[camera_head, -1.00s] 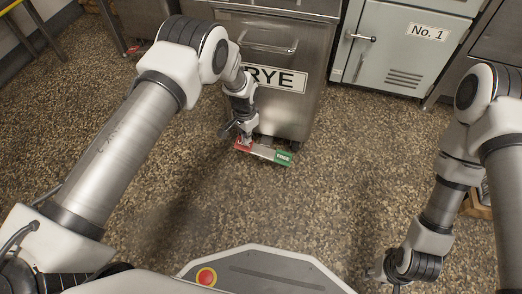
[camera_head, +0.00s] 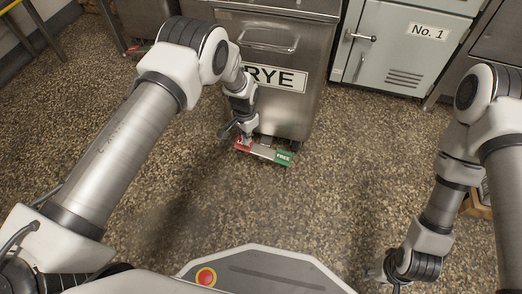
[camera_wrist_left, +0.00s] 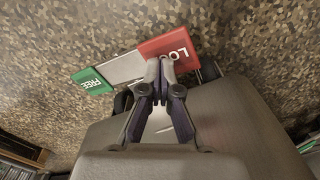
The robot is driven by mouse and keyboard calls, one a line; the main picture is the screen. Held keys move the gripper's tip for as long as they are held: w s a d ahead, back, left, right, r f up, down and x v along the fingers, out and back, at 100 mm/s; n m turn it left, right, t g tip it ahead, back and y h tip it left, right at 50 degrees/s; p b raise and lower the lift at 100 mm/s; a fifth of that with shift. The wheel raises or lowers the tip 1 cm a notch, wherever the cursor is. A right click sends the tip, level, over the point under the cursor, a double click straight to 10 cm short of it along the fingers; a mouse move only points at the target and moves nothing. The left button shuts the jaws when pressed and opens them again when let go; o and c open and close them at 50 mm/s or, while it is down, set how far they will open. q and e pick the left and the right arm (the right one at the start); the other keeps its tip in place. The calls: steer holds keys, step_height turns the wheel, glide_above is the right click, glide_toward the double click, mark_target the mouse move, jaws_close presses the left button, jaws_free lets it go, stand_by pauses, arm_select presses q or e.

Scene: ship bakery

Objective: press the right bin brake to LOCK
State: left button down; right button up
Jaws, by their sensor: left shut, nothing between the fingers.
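The steel RYE bin (camera_head: 285,105) stands in the upper middle of the head view. Its brake pedal (camera_head: 262,151) sticks out low at the front, with a green FREE end (camera_head: 284,158) on the right and a red end (camera_head: 241,146) on the left. In the left wrist view the red end (camera_wrist_left: 172,48) reads LO, the rest covered, and the green FREE end (camera_wrist_left: 92,81) is at left. My left gripper (camera_wrist_left: 160,64) is shut and empty, its tips at the red end; I cannot tell if they touch. My right gripper (camera_head: 392,278) is low at right, its fingers not clear.
A pale green No. 1 locker (camera_head: 400,50) stands right of the bin. My base with a red button (camera_head: 206,277) is at the bottom. Speckled floor (camera_head: 340,190) between the arms is clear. A wooden item (camera_head: 480,203) lies partly behind my right arm.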

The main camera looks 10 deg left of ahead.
arm_select(q)
steer(key=shift+f+b, duration=1)
steer(key=shift+f, duration=0.65)
stand_by(0.5)
step_height(320, 180, up, 7)
steer(key=p, duration=0.6)
stand_by(0.5)
